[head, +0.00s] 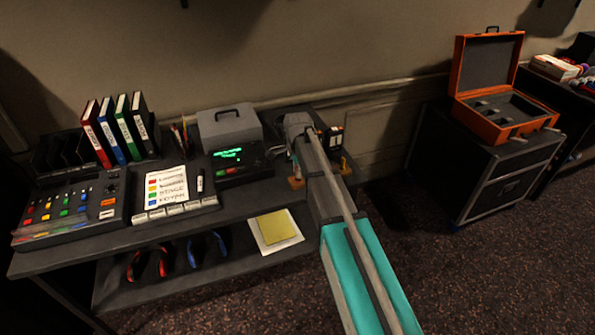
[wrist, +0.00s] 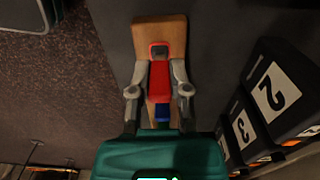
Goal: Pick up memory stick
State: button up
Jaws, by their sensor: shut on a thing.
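The memory stick (wrist: 159,80), a small red body with a dark loop at its far end and a blue part nearer me, lies between my gripper's fingers in the wrist view. My gripper (wrist: 160,90) is shut on it, one grey finger on each side. A wooden block (wrist: 160,28) is behind the stick; I cannot tell whether they touch. In the head view my arm reaches to the right end of the desk and hides the stick. A wooden piece (head: 296,183) shows beside the arm there.
Dark numbered boxes (wrist: 272,92) stand close to the right of my gripper in the wrist view. The dark desk (head: 232,196) holds a green-lit device (head: 228,155), a grey case (head: 230,126) and binders (head: 118,130). An open orange case (head: 487,65) stands apart at right.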

jog(key=shift+r+p, duration=0.4)
jog(key=shift+r, duration=0.3)
jog(key=s+d+r+p, duration=0.1)
jog(key=s+r+p, duration=0.9)
jog(key=s, duration=0.4)
jog(key=shift+d, duration=0.4)
jog(key=shift+a, duration=0.1)
